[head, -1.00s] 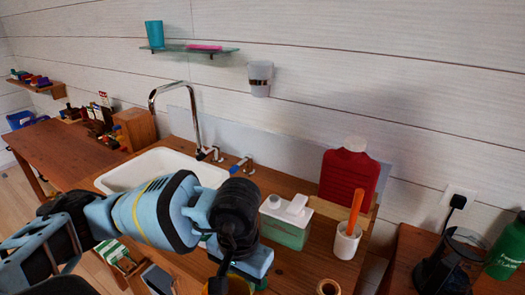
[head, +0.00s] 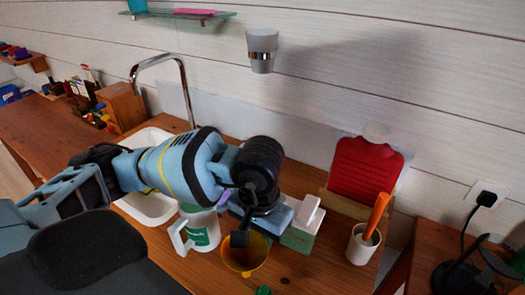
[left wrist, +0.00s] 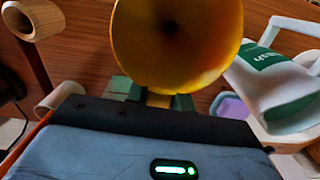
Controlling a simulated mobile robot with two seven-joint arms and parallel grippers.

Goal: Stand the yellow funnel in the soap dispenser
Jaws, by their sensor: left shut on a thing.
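The yellow funnel (head: 246,262) is in my left gripper (head: 240,238), with its wide mouth facing up, over the front of the wooden counter. In the left wrist view the funnel (left wrist: 178,40) fills the top middle, and the gripper's fingers (left wrist: 157,97) are shut at its near edge. A green box with a white top (head: 302,232), which looks like the soap dispenser, stands just behind and right of the funnel. My left gripper and wrist cover its left part, including its opening. My right gripper is not in view.
A white jug with a green label (head: 203,230) stands close left of the funnel. A white cup with an orange handle (head: 363,243) and a red ribbed object (head: 366,168) are to the right. The white sink (head: 150,203) lies left. Bare counter (head: 310,270) shows right of the funnel.

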